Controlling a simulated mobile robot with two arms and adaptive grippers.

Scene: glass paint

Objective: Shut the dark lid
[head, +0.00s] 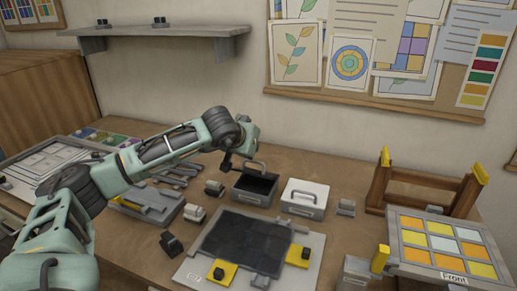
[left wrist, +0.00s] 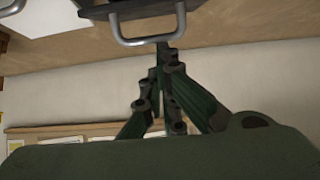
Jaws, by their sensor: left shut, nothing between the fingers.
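A grey metal box (head: 250,197) with a dark inside stands open on the workbench, left of a white-lidded box. Its dark lid is raised at the back, with a metal handle (head: 256,163) showing at the top. In the left wrist view the handle (left wrist: 148,41) is a grey loop at the top, below a dark plate (left wrist: 130,9). My left gripper (head: 228,163) is beside the raised lid, at its left. Its fingers (left wrist: 162,50) are shut and empty, close to the handle; contact cannot be told. My right gripper is not in view.
The white-lidded box (head: 302,200) stands close at the right. A dark panel on a board (head: 245,243) lies in front. A wooden rack (head: 425,187) and a coloured glass panel (head: 445,247) stand at the right. A wall shelf (head: 160,36) hangs above.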

